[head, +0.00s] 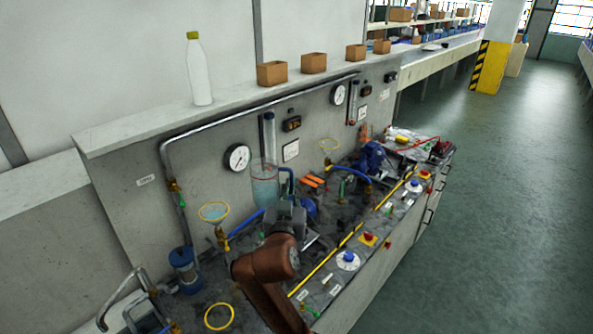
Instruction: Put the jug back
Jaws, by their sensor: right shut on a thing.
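A clear jug (264,184) with pale blue liquid in it stands upright against the view of the grey panel, in the middle of the head view. My right gripper (281,207) is at the jug's lower right side and is shut on it. The fingertips are partly hidden by the gripper body and my arm. I cannot tell whether the jug's base touches the bench. My left gripper is out of view.
A yellow-rimmed funnel (214,212) stands left of the jug, with a blue hose beside it. A blue pump (371,159) is to the right. Dials, valves and a yellow ring (219,316) crowd the bench. A white bottle (199,72) and brown boxes (272,73) stand on the ledge.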

